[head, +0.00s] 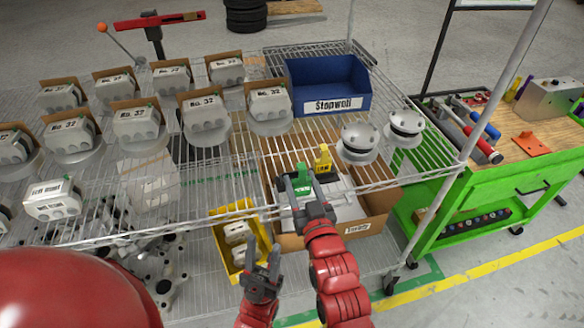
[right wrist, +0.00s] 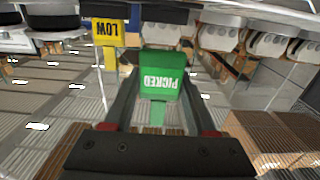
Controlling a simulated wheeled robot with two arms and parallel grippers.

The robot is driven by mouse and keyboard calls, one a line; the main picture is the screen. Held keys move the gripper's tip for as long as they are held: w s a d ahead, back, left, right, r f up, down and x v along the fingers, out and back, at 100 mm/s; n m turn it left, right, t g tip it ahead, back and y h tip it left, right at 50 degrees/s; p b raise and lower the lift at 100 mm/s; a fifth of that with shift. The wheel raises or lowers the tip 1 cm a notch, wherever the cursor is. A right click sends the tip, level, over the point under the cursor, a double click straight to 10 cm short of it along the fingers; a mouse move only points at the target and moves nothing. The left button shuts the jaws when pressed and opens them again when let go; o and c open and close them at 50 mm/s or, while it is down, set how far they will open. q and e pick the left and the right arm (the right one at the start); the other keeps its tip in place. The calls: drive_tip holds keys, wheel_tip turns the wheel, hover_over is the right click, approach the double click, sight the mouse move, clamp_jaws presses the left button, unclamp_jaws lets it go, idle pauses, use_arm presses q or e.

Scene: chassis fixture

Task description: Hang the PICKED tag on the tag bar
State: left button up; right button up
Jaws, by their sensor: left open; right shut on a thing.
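The green PICKED tag (head: 302,180) is between the fingers of my right gripper (head: 299,188), over the front of the wire shelf. In the right wrist view the PICKED tag (right wrist: 161,76) shows upside-down lettering and a narrow green stem. My right gripper is shut on it. A yellow LOW tag (head: 323,159) is just beyond and right of it; this tag also shows in the right wrist view (right wrist: 104,32), apart from the green one. I cannot clearly make out the tag bar. My left gripper (head: 262,258) is open and empty in front of the yellow bin.
A yellow bin (head: 221,240) with pale parts and a cardboard box (head: 378,218) sit low near the shelf front. A blue Stopwoll bin (head: 330,75), domed units (head: 358,140) and several boxed No. 32 parts occupy the upper shelf. A green cart (head: 470,205) stands right.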

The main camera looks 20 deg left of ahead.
drive_tip(key=s+d+f+b, duration=0.2)
drive_tip(key=s+d+f, duration=0.8)
drive_tip(key=s+f, duration=0.25)
drive_tip(key=f+x, duration=0.1)
drive_tip(key=x, duration=1.3)
drive_tip(key=shift+w+f, duration=0.15)
drive_tip(key=shift+w, duration=0.15)
drive_tip(key=shift+a, duration=0.1)
drive_tip(key=o, duration=1.2)
drive_tip(key=shift+s, duration=0.15)
